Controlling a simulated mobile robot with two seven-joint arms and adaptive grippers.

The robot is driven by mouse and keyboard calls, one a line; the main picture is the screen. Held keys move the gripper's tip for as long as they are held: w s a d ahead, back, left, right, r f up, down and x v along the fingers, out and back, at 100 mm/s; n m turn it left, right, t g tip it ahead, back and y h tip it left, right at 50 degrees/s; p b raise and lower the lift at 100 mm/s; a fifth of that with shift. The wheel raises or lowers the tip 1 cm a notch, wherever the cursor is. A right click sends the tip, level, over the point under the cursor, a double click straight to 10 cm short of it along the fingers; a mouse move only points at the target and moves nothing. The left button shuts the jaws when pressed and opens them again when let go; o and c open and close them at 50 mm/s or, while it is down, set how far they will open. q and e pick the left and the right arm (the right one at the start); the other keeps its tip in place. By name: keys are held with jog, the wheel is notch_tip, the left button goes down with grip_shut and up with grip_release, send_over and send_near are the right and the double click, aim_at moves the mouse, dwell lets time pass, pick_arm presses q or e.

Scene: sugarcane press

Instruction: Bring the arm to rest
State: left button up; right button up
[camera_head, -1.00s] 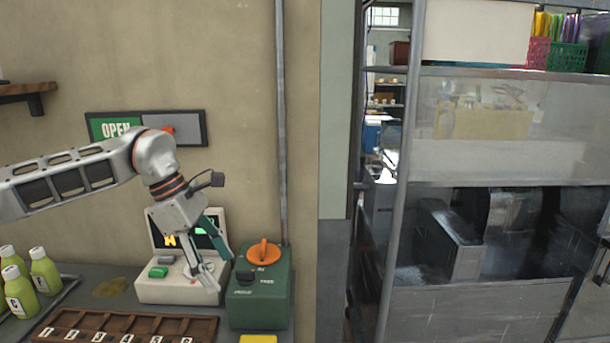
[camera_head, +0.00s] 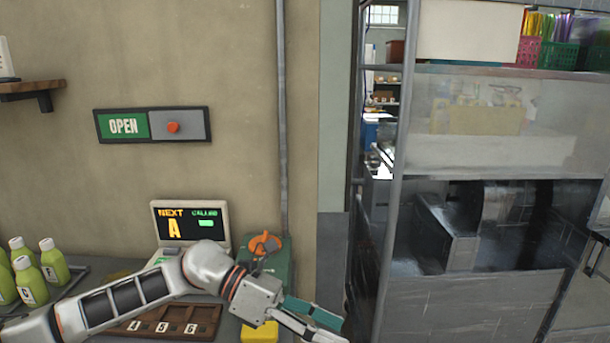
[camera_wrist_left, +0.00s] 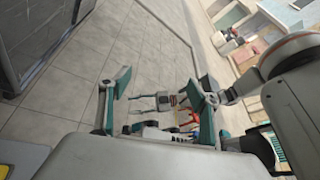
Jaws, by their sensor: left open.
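My left gripper (camera_head: 318,322) is at the bottom middle of the head view, in front of the counter and pointing right and down. It is open and empty. In the left wrist view its two green-padded fingers (camera_wrist_left: 160,88) stand apart over the tiled floor. A small jointed arm shape with orange rings shows between and beyond those fingers.
The counter holds a lit screen (camera_head: 188,222) reading NEXT A, a green box with an orange knob (camera_head: 265,243), a numbered wooden tray (camera_head: 190,330), a yellow block (camera_head: 259,333) and green bottles (camera_head: 54,262). An OPEN sign (camera_head: 153,125) hangs above. A metal shelf unit (camera_head: 480,300) stands right.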

pick_arm(q)
jog(key=s+d+r+n+t+h, duration=0.2)
jog(key=d+n+h, duration=0.2)
jog(key=n+h, duration=0.15)
jog(key=w+a+f+n+t+y, duration=0.2)
jog(key=a+f+n+t+y, duration=0.2)
jog(key=a+f+n+t, duration=0.75)
jog(key=w+a+f+n+t+y, duration=0.2)
jog(key=w+f+n+t+y, duration=0.3)
jog(key=n, duration=1.3)
jog(key=s+a+f+n+g+y, duration=0.2)
jog(key=s+a+f+n+y, duration=0.1)
jog(key=s+a+f+n, duration=0.2)
jog(key=s+a+f+n+g+y, duration=0.2)
jog(key=s+a+f+n+y, duration=0.2)
jog(key=s+a+f, duration=0.6)
jog(key=s+f+n, duration=0.2)
jog(key=s+f, duration=0.2)
jog(key=f, duration=0.2)
jog(key=shift+f+n, duration=0.25)
jog(key=shift+n, duration=0.05)
jog(key=shift+c, duration=0.3)
